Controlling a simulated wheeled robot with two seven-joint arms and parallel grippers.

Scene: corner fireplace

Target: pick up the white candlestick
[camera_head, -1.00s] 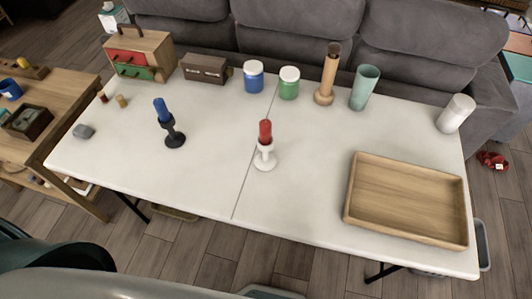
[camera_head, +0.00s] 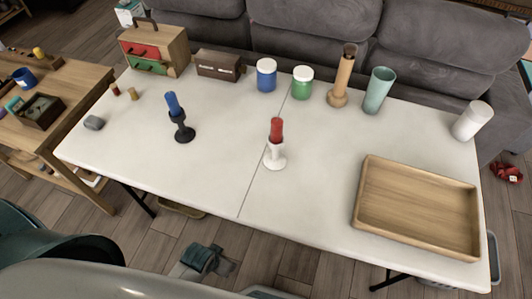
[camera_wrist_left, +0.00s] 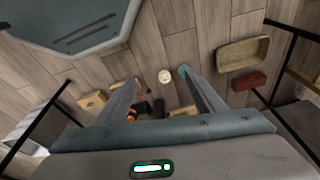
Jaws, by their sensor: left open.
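The white candlestick (camera_head: 275,160) stands upright near the middle of the white table, holding a red candle (camera_head: 276,131). A black candlestick (camera_head: 183,133) with a blue candle (camera_head: 173,104) stands to its left. My left gripper (camera_head: 200,258) shows in the head view below the table's front edge, lower and left of the white candlestick, well apart from it. In the left wrist view my left gripper (camera_wrist_left: 160,78) has its two fingers spread wide, with nothing between them but the floor behind. The white candlestick is not recognisable in that view. My right gripper is not in view.
A wooden tray (camera_head: 364,212) lies at the table's right. Along the back stand a blue jar (camera_head: 266,77), a green-labelled jar (camera_head: 302,83), a wooden holder (camera_head: 341,83), a green cup (camera_head: 378,92) and a white cup (camera_head: 472,121). The tabletop around the white candlestick is clear.

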